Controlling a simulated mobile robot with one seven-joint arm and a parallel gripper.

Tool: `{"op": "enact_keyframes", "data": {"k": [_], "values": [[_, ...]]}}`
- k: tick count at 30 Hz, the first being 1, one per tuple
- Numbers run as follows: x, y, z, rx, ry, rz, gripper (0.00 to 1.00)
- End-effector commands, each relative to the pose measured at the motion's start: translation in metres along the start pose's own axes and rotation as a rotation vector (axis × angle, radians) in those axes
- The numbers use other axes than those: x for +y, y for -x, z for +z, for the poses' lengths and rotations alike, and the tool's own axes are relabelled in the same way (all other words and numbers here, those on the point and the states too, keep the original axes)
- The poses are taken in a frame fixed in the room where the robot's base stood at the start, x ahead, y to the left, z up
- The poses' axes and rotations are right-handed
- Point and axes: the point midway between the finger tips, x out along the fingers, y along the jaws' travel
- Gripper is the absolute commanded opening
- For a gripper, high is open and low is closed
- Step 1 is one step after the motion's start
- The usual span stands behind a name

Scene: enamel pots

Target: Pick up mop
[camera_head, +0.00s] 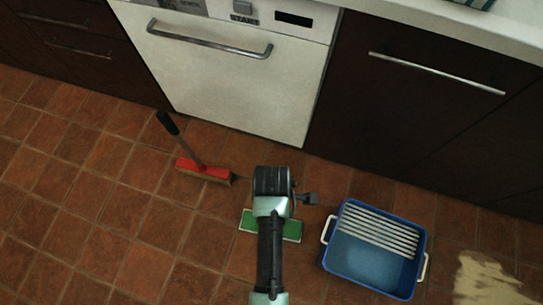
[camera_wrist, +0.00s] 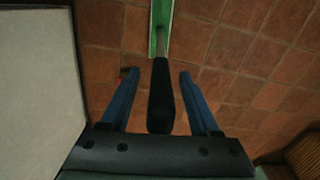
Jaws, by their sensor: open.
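The mop has a flat green head (camera_head: 290,230) on the tiled floor in the head view, partly covered by my arm. In the wrist view its green head (camera_wrist: 160,22) shows at the top, and its black handle (camera_wrist: 160,100) runs down from it. My gripper (camera_wrist: 159,72) is open, with its two blue fingers on either side of the handle and a visible gap to each. It does not appear shut on anything. In the head view my wrist hides the fingers and most of the mop's handle.
A red brush (camera_head: 204,171) with a dark handle stands left of my arm. A blue tray (camera_head: 370,262) with a white ribbed part lies to the right. A white dishwasher (camera_head: 235,85) and dark cabinets (camera_head: 420,110) line the back. Tiled floor at left is clear.

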Motion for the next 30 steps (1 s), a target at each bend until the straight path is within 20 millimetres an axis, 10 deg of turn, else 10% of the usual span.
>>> {"op": "enact_keyframes", "data": {"k": [10,20,30], "values": [[-0.0009,-0.0171,-0.0002,0.0,0.001,0.0,0.62],[-0.001,-0.0169,-0.0003,0.0,0.001,-0.001,0.03],[-0.0011,-0.0169,-0.0003,0.0,0.001,-0.001,0.0]]}}
